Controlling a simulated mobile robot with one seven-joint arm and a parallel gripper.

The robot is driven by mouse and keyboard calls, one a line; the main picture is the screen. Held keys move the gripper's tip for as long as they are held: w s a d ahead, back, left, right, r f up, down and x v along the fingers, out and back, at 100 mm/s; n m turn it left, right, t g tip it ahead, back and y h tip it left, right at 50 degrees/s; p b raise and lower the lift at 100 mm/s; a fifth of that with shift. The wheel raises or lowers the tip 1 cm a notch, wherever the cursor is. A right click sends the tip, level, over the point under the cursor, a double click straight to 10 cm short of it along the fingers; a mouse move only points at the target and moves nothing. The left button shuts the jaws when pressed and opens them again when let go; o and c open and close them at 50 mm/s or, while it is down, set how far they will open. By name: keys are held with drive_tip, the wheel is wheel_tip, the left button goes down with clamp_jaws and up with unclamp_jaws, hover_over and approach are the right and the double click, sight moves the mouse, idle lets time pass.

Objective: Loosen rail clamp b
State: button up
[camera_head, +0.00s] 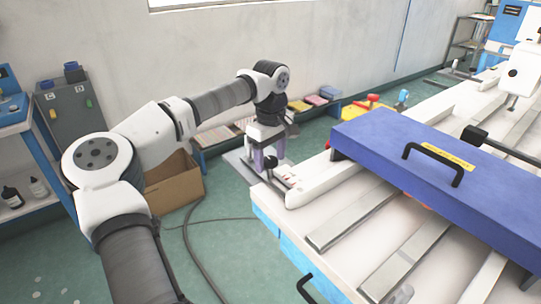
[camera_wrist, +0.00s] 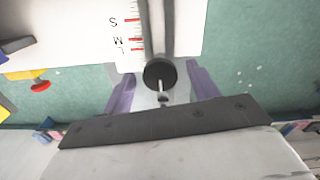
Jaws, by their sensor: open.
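A round black clamp knob (camera_wrist: 160,73) with a pale pin at its centre sits at the end of a grey rail (camera_wrist: 171,25) in the wrist view. No letter shows on it, so I cannot tell if it is clamp b. My gripper (camera_wrist: 163,88) is open, with one purple finger on each side of the knob; contact is not clear. In the head view my gripper (camera_head: 270,158) points down at the near left end of the white table (camera_head: 325,178), and the knob is mostly hidden by the fingers.
A scale marked S, M, L (camera_wrist: 122,35) lies beside the rail. A blue panel (camera_head: 425,165) with a black handle (camera_head: 435,160) covers much of the table. A cardboard box (camera_head: 173,184) and a cable (camera_head: 190,235) are on the floor.

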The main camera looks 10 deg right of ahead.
drive_tip(key=c, duration=1)
drive_tip(key=shift+n, duration=0.4)
drive_tip(key=n, duration=0.4)
drive_tip(key=shift+n+p, duration=0.3)
drive_tip(key=shift+p, duration=0.05)
drive_tip(key=n, duration=0.5)
drive_tip(key=shift+w, duration=0.1)
drive_tip(key=n, duration=0.6)
drive_tip(key=shift+n+b, duration=0.5)
drive_tip(key=shift+n, duration=1.7)
